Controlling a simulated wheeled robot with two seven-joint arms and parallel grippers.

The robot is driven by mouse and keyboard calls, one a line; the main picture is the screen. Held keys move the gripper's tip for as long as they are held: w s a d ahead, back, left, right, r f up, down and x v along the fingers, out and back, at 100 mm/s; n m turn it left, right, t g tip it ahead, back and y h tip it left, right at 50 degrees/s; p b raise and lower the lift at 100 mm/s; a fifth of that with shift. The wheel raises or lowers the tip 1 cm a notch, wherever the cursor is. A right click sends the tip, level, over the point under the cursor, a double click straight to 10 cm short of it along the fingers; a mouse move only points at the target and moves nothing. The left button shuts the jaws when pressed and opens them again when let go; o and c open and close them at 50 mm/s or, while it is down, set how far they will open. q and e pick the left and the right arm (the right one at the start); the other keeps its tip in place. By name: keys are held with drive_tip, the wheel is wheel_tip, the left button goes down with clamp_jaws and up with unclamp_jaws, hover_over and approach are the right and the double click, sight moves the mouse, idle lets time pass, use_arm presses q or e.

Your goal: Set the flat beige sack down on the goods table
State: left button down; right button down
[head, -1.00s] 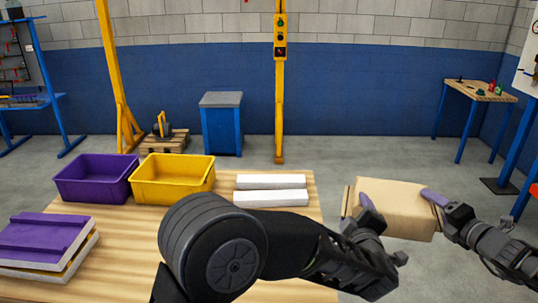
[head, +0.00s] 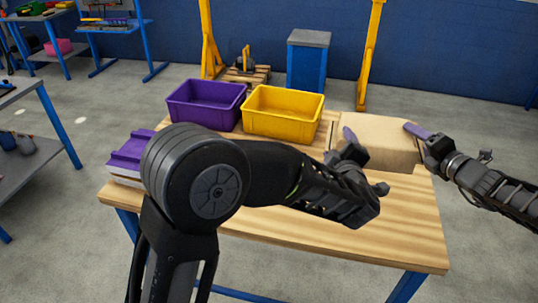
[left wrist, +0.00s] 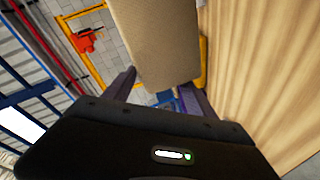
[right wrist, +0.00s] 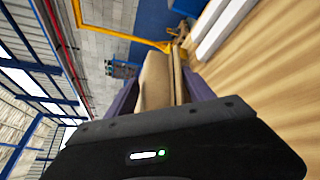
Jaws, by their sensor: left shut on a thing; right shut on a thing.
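The flat beige sack (head: 375,138) is held between my two grippers at the back right of the wooden table (head: 400,218), which I take as the goods table. My left gripper (head: 350,137) is shut on its left side and my right gripper (head: 415,132) is shut on its right side. The sack also shows between the fingers in the left wrist view (left wrist: 155,45) and the right wrist view (right wrist: 155,80). The tabletop runs beside it in both wrist views. I cannot tell whether its underside touches the table.
A purple bin (head: 205,103) and a yellow bin (head: 283,112) stand at the table's back left. Purple-topped slabs (head: 130,155) lie at the left end, partly behind my left arm. White bars (right wrist: 222,28) show in the right wrist view. The front right tabletop is clear.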

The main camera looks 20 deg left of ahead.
use_arm(q)
drive_tip(key=shift+d+r, duration=0.2)
drive_tip(key=shift+d, duration=0.15)
use_arm(e)
drive_tip(key=shift+s+a, duration=0.1)
drive_tip(key=shift+a, duration=0.2)
